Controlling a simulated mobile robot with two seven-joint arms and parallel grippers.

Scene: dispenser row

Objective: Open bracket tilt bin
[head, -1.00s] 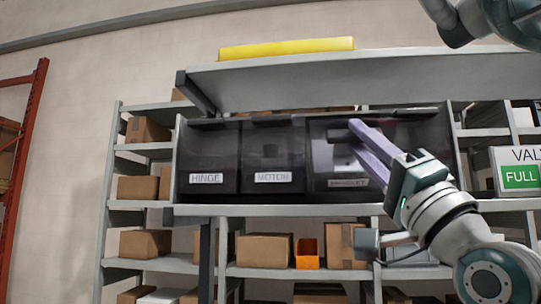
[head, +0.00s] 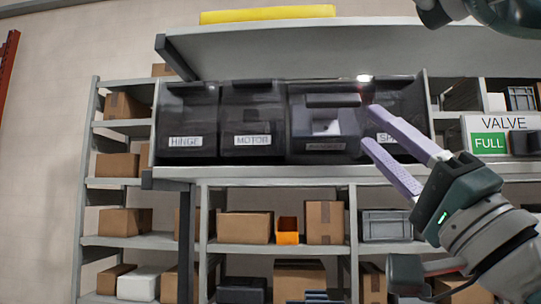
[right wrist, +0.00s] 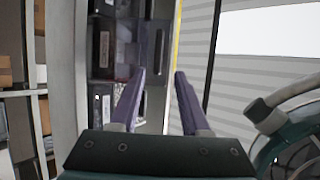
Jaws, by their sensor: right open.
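The bracket tilt bin (head: 301,125) is the third dark bin in the row in the head view. Its label is blurred. Its front looks tipped forward out of the row, with a lighter grey patch in the middle of it. My right gripper (head: 371,127) is open and empty, its purple fingers pointing left, just right of this bin and in front of the fourth bin. I see no contact with the bin. In the right wrist view the open fingers (right wrist: 160,80) have a gap between them, with dark bins to the left. My left gripper is not in view.
The hinge bin (head: 188,112) and motor bin (head: 252,112) stand upright to the left. A fourth bin (head: 405,97) is partly behind my fingers. A shelf board (head: 330,62) overhangs the row. A VALVE FULL sign (head: 490,135) stands at right. Boxes (head: 245,226) fill lower shelves.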

